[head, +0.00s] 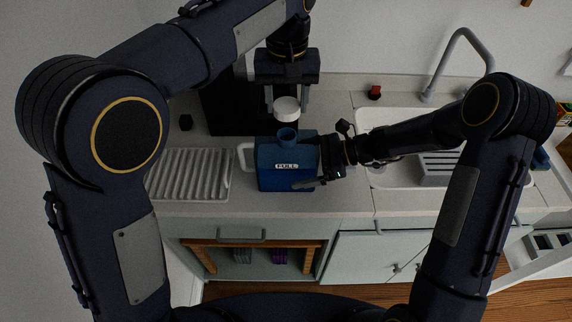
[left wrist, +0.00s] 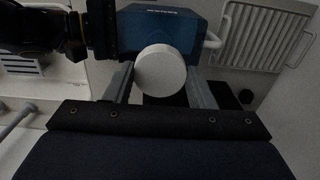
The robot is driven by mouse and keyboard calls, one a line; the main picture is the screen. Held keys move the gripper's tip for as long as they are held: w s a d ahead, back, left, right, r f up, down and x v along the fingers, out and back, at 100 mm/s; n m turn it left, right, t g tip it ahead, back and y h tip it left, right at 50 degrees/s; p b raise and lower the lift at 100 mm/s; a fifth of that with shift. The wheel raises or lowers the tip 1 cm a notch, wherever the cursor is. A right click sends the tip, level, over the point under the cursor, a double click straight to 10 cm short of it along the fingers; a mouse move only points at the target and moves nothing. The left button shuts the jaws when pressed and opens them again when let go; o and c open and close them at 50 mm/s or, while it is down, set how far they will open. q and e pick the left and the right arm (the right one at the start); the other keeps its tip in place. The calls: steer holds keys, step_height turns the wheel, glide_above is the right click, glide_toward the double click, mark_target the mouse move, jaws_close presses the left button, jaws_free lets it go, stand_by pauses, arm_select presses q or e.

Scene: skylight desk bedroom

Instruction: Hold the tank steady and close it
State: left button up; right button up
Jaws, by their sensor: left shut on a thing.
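The blue tank (head: 285,178), labelled "FULL", stands upright on the counter, with a pale handle (head: 242,157) on its left side and its round neck on top. My left gripper (head: 288,103) is shut on the white cap (head: 287,110) and holds it above the neck, apart from it. In the left wrist view the cap (left wrist: 160,70) sits between the two fingers, with part of the tank (left wrist: 172,22) beyond it. My right gripper (head: 312,180) is at the tank's right side, one finger across its lower front. Its other finger is hidden, so I cannot tell whether it grips.
A white ribbed drying rack (head: 188,174) lies left of the tank. A black appliance (head: 225,108) stands behind it. A sink (head: 395,179) with a grey tap (head: 440,75) is at the right. A small red-topped thing (head: 375,92) sits at the back.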

mark_target(287, 134)
steer(key=c, duration=1.4)
arm_select(q)
steer(key=shift+f, duration=2.5)
steer(key=shift+f, duration=0.1)
steer(key=shift+f, duration=0.8)
steer(key=shift+f, duration=0.55)
